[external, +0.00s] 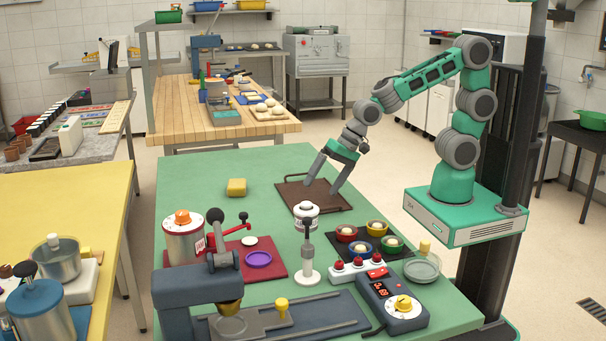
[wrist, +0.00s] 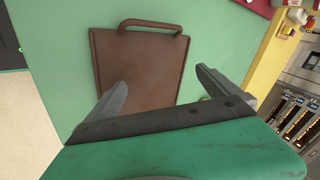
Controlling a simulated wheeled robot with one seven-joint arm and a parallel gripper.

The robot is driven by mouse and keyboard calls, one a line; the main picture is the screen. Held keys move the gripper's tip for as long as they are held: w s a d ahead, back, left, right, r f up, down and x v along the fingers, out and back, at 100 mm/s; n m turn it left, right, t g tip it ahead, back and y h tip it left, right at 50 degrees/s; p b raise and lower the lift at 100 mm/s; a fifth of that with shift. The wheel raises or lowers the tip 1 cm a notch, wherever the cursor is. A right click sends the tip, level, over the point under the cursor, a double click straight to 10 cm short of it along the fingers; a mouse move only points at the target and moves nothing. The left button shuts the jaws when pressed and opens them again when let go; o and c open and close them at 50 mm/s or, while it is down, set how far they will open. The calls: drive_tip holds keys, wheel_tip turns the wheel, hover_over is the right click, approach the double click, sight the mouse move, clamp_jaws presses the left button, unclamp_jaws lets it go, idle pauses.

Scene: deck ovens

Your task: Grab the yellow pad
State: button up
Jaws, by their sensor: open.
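The yellow pad (external: 236,187) is a small rounded block lying flat on the green table, left of the brown tray (external: 290,194). My gripper (external: 323,184) is open and empty, fingers pointing down over the tray, to the right of the pad and apart from it. In the wrist view my gripper's two fingers (wrist: 163,82) stand wide apart in front of the brown tray (wrist: 140,60). A small yellow bit, which looks like the pad (wrist: 204,98), shows beside the right finger, which hides most of it.
The green table (external: 200,165) has free room around the pad. A dark tray with small coloured bowls (external: 347,232) lies at right. A red mat with a canister (external: 184,240) is at front left.

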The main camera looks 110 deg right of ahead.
sight(242, 183)
drive_tip(key=w+d+m+t, duration=0.1)
drive_tip(key=w+d+m, duration=0.1)
drive_tip(key=w+m, duration=0.1)
drive_tip(key=w+d+m+t, duration=0.1)
drive_tip(key=w+d+m, duration=0.1)
drive_tip(key=w+m, duration=0.2)
drive_tip(key=w+d+m+t+h+p, duration=0.1)
drive_tip(key=w+d+m, duration=0.2)
drive_tip(key=w+m, duration=0.1)
drive_tip(key=shift+m, duration=0.5)
drive_tip(key=w+d+m+t, duration=0.1)
drive_tip(key=w+d+m, duration=0.1)
drive_tip(key=m, duration=0.2)
drive_tip(key=w+d+f+m+t+h, duration=0.1)
drive_tip(key=w+d+m, duration=0.1)
drive_tip(key=d+m, duration=0.1)
drive_tip(key=w+d+f+m+t, duration=0.1)
drive_tip(key=w+d+m, duration=0.1)
drive_tip(key=m, duration=0.3)
drive_tip(key=shift+d+t+h+p, duration=0.3)
drive_tip(key=shift+d+h+p, duration=0.1)
drive_tip(key=shift+d, duration=0.3)
drive_tip(key=shift+m, duration=0.3)
drive_tip(key=x, duration=0.7)
drive_tip(key=shift+w+a+f+p, duration=0.1)
drive_tip(key=shift+w+p, duration=0.2)
drive_tip(key=shift+p, duration=0.05)
drive_tip(key=shift+c, duration=0.3)
drive_tip(key=c, duration=1.3)
